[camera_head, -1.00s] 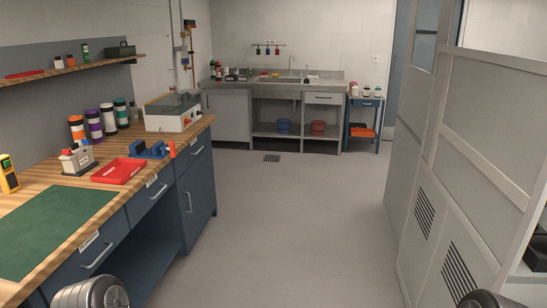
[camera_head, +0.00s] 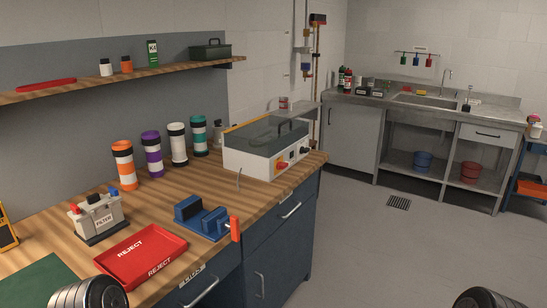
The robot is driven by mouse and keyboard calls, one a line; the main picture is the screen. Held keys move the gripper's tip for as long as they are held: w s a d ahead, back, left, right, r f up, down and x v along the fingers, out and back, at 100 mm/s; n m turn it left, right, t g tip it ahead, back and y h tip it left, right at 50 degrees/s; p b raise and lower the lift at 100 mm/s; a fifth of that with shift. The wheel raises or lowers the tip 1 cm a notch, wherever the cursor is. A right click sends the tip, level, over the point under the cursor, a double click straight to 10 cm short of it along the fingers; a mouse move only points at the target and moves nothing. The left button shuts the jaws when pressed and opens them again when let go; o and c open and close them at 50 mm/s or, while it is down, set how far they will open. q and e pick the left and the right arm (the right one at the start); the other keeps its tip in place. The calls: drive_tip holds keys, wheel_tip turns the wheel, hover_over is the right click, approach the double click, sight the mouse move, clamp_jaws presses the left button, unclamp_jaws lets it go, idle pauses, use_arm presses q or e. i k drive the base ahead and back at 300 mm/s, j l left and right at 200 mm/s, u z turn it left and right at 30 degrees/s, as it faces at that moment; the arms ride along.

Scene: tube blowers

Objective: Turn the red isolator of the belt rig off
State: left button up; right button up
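The belt rig seems to be the white box with a dark see-through lid and black handle (camera_head: 248,150), standing at the far right end of the wooden bench. A small red switch (camera_head: 281,166), which looks like the isolator, sits on its front panel. Its exact setting is too small to tell. A dark knob (camera_head: 304,150) is to its right on the same panel. Neither of my grippers is in view; only rounded grey parts of my arms show at the bottom left and bottom right edges.
On the bench (camera_head: 185,190) are a red REJECT tray (camera_head: 141,254), a blue vise-like fixture with a red handle (camera_head: 205,217), a FILTER unit (camera_head: 98,218) and several banded canisters. A shelf (camera_head: 130,78) hangs above. Open floor (camera_head: 370,250) lies right of the bench.

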sight(279, 165)
drive_tip(key=i+u, duration=0.1)
drive_tip(key=i, duration=0.7)
drive_tip(key=z, duration=0.1)
drive_tip(key=i+l+u, duration=0.1)
drive_tip(key=i+l, duration=0.15)
drive_tip(key=l, duration=0.2)
drive_tip(key=i+l+u, duration=0.1)
drive_tip(key=l, duration=0.4)
drive_tip(key=i+l+u, duration=0.1)
drive_tip(key=i+l, duration=0.2)
drive_tip(key=l, duration=0.2)
drive_tip(key=i+l+u, duration=0.1)
drive_tip(key=l, duration=0.4)
drive_tip(key=i+l, duration=0.25)
drive_tip(key=l, duration=0.25)
drive_tip(key=i+l+u, duration=0.15)
drive_tip(key=l, duration=0.4)
drive_tip(key=i+l+u, duration=0.1)
drive_tip(key=l, duration=0.4)
drive_tip(key=i+l+u, duration=0.1)
drive_tip(key=l, duration=0.45)
drive_tip(key=i, duration=0.05)
